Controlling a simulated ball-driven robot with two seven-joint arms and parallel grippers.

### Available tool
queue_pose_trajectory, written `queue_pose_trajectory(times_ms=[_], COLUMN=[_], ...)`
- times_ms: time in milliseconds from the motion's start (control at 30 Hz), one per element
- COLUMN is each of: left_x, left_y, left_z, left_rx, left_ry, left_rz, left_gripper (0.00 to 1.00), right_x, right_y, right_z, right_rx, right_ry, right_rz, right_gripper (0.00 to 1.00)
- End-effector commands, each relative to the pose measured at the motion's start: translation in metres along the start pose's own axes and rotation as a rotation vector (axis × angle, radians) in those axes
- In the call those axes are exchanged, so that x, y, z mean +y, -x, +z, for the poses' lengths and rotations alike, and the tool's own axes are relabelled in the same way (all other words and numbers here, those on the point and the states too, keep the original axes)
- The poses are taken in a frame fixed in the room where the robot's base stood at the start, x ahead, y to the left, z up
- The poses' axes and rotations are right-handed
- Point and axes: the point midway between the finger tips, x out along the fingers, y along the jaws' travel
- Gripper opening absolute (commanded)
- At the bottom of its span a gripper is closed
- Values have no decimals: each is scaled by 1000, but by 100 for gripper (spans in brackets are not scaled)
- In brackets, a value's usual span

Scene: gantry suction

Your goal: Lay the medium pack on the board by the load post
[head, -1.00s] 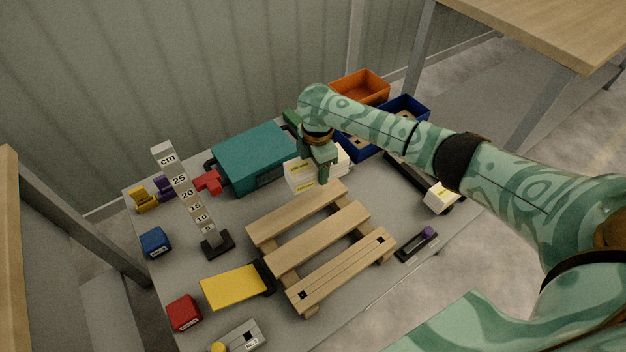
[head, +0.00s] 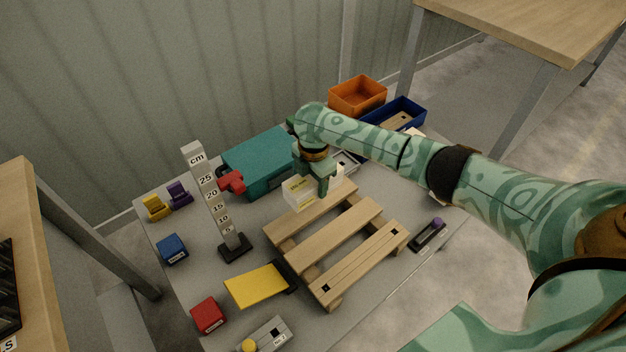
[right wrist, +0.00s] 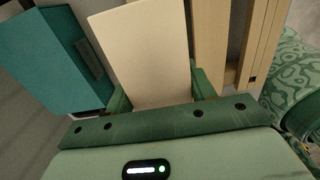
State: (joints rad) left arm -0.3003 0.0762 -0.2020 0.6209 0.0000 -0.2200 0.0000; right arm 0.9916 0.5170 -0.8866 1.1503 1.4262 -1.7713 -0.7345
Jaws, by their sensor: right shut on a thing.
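My right gripper (head: 324,190) is shut on a white pack (head: 297,194) with a yellow-marked label. In the right wrist view the pale pack (right wrist: 145,50) sits between the fingers. The pack is at the far edge of the slatted wooden pallet (head: 338,235), over or just behind its farthest slat; I cannot tell if it touches. A grey post with a cm scale (head: 209,196) stands upright on a black foot, left of the pallet. I cannot tell which part is the task's board. My left gripper is not in view.
A teal box (head: 255,160) stands close behind the pack. A yellow sloping plate (head: 256,285), a red block (head: 208,315) and a blue block (head: 172,249) lie at the left. Orange (head: 357,94) and blue (head: 400,113) bins stand behind. The pallet's slats are bare.

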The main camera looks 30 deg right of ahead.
Motion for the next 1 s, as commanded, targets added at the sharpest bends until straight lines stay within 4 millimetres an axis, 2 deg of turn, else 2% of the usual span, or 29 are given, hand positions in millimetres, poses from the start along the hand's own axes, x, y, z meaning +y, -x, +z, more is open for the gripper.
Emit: queue_pose_trajectory(times_ms=[267, 733, 1000], left_x=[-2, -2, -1], left_y=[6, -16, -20], left_z=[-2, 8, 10], left_rx=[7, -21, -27], left_ry=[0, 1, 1], left_rz=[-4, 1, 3], left_gripper=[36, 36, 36], right_x=[1, 0, 0], right_y=[4, -47, -58], right_z=[0, -1, 0], right_rx=[0, 2, 0], right_ry=[-3, -1, -1], right_rz=[2, -3, 0], right_gripper=[20, 20, 20])
